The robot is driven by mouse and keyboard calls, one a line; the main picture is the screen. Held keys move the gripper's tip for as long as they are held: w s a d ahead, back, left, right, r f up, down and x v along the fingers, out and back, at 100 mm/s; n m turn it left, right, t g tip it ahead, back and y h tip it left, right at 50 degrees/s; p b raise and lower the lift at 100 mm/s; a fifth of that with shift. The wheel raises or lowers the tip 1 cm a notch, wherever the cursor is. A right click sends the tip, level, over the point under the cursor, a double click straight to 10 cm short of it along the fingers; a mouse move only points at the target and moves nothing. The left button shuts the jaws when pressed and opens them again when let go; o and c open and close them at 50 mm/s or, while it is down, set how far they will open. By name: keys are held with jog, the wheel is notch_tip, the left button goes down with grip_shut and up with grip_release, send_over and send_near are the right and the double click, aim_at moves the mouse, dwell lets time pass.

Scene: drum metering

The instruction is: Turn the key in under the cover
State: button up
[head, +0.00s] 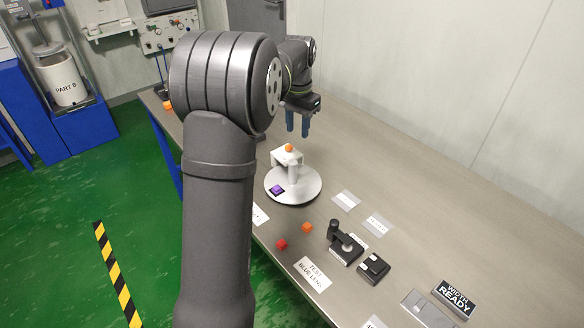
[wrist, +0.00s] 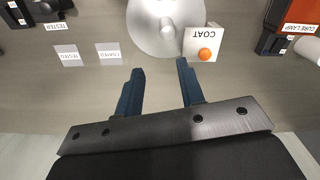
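A grey round turntable (head: 308,190) stands on the bench with a pale central post (head: 294,173). A white block marked COAT (wrist: 193,46), with an orange ball (head: 289,147) on top, overhangs its far side; it may be the cover. A purple square piece (head: 277,190) lies on the turntable's near side, clear of the block. In the wrist view the turntable (wrist: 145,30) is cut by the top edge, and the purple piece is out of view. I cannot pick out a key. My gripper (head: 298,131) is open and empty, fingers down, above the bench beyond the turntable.
The right rear bench is clear up to the wall.

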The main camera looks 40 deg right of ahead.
aim_at(293, 162)
jog(key=f, duration=0.5)
jog(key=w+f, duration=0.1)
jog(key=f, duration=1)
jog(key=shift+w+a+f, duration=0.2)
jog(key=shift+f, duration=0.1)
grip_shut()
